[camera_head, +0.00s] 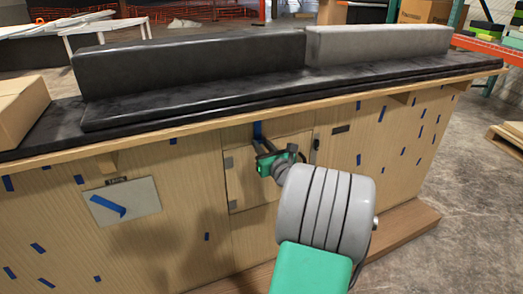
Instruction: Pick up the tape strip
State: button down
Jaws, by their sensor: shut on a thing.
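My gripper (262,145) is at the front face of the wooden console (190,165), just below the overhang of its top and by a small square door panel. A blue tape strip (257,130) stands upright right at its fingertips. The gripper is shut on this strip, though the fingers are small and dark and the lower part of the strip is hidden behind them. I cannot tell whether the strip still touches the wood.
Several other blue strips dot the console front, one on a pale plate (122,201). The console top has black padding (190,65) and a grey block (375,42). A cardboard box (20,108) sits at the left. Concrete floor (450,190) is open at the right.

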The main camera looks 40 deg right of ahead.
jog(key=shift+s+a+r, duration=0.1)
jog(key=shift+s+r, duration=0.05)
jog(key=shift+r, duration=0.65)
jog(key=s+a+p, duration=0.3)
jog(key=s+a, duration=0.8)
jog(key=s, duration=0.5)
jog(key=shift+f, duration=0.25)
